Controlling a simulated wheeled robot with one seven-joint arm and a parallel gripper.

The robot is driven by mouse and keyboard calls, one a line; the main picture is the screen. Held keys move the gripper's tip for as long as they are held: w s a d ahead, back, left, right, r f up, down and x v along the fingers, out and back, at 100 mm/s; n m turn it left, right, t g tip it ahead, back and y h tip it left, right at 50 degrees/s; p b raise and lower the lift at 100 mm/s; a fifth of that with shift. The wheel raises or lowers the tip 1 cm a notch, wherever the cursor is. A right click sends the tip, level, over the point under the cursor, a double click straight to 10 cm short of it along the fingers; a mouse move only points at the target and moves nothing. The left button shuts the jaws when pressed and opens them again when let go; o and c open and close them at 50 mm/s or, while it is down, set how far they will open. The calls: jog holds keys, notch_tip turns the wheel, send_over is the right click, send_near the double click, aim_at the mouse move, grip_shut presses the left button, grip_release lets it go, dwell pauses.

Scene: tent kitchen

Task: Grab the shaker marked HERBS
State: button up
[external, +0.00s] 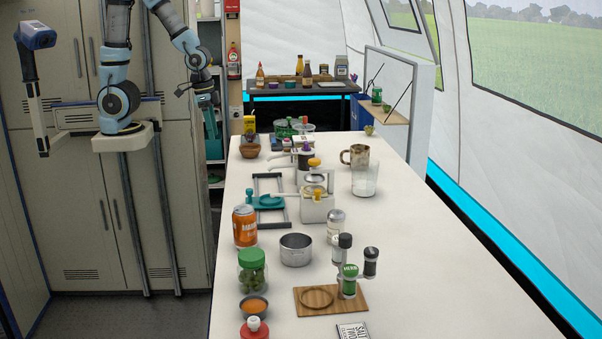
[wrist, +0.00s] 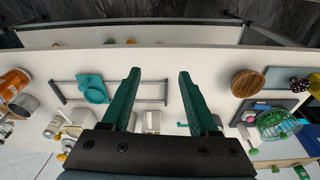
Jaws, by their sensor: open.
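The shaker marked HERBS (external: 348,281), with a green label, stands upright on a wooden board (external: 317,298) at the near end of the white table in the external view. My gripper (external: 208,105) is at the upper left, above the floor beside the table's far left edge, far from the shaker. In the wrist view its two teal fingers (wrist: 157,95) are apart with nothing between them. I cannot make out the HERBS shaker in the wrist view.
An orange can (external: 245,226), a green-lidded jar (external: 252,271), a metal pot (external: 296,249) and a bowl of orange food (external: 253,307) stand left of the board. A white-topped shaker (external: 335,224) stands behind it. The table's right side is mostly clear.

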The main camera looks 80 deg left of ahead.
jog(key=shift+r, duration=0.1)
notch_tip(320, 180, up, 5)
jog(key=w+d+f+m+t+h+b, duration=0.2)
jog(key=w+d+t+h+b, duration=0.3)
jog(key=w+d, duration=1.45)
jog(key=w+d+r+m+t+b, duration=0.1)
jog(key=w+d+t, duration=0.15)
jog(key=d, duration=0.75)
jog(key=w+d+t+b, duration=0.1)
jog(key=d+t, duration=0.3)
jog(key=d, duration=0.5)
send_near(336, 227)
jog(key=shift+g, duration=0.25)
jog(key=w, duration=0.1)
jog(key=w+f, duration=0.1)
jog(key=w+f+p, duration=0.1)
jog(key=w, duration=0.1)
jog(key=shift+a, duration=0.25)
jog(key=shift+p+x, duration=0.85)
jog(key=shift+x, duration=2.2)
jog(key=shift+a+f, duration=0.15)
